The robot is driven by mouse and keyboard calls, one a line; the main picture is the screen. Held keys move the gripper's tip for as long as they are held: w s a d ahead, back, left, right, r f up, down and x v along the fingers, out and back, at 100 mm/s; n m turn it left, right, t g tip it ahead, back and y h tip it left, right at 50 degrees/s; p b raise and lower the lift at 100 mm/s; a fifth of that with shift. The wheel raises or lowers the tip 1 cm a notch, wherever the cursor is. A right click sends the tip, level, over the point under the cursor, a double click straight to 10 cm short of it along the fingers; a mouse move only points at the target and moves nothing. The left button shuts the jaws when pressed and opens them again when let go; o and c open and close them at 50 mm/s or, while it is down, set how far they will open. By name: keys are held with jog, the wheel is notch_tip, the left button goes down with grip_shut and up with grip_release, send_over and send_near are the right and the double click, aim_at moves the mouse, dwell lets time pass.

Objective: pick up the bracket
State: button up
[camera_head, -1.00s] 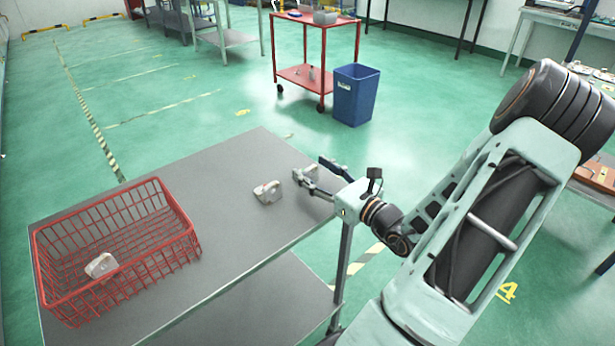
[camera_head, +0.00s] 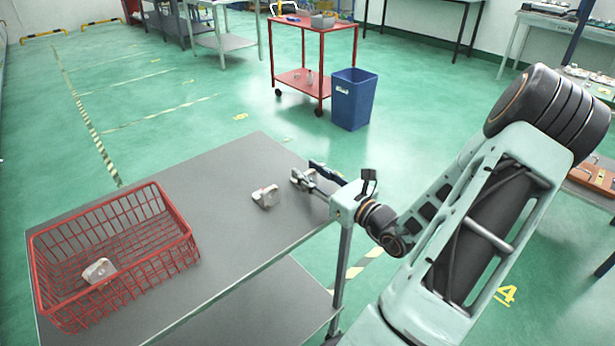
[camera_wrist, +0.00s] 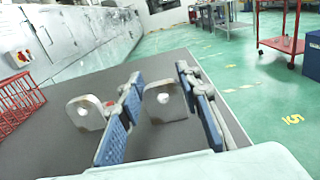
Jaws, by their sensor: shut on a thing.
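A pale grey cast bracket (camera_wrist: 166,102) with a round hole sits between the two blue-padded fingers of my gripper (camera_wrist: 158,76) in the wrist view. In the head view the bracket (camera_head: 299,181) shows at the fingertips of my gripper (camera_head: 307,175), near the far right part of the grey table (camera_head: 215,205). My gripper is shut on it. I cannot tell whether the bracket is clear of the tabletop. A second bracket (camera_head: 266,196) stands on the table to the left, apart from my gripper; it also shows left of the fingers in the wrist view (camera_wrist: 85,113).
A red wire basket (camera_head: 120,215) with another bracket (camera_head: 99,271) inside stands on the table's left part. Bare tabletop lies between basket and brackets. A blue bin (camera_head: 354,99) and a red cart (camera_head: 314,75) stand on the floor beyond.

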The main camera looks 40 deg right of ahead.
aim_at(310, 172)
jog(key=shift+r, duration=0.1)
jog(key=shift+r+p, duration=0.8)
jog(key=shift+p, duration=0.1)
notch_tip(310, 172, up, 2)
jog(key=shift+r+p, duration=0.2)
jog(key=shift+p, duration=1)
jog(key=s+a+r+p, duration=0.8)
jog(key=s+p, duration=0.3)
jog(key=p, duration=0.5)
jog(key=shift+a+r, duration=0.3)
jog(key=shift+r, duration=0.15)
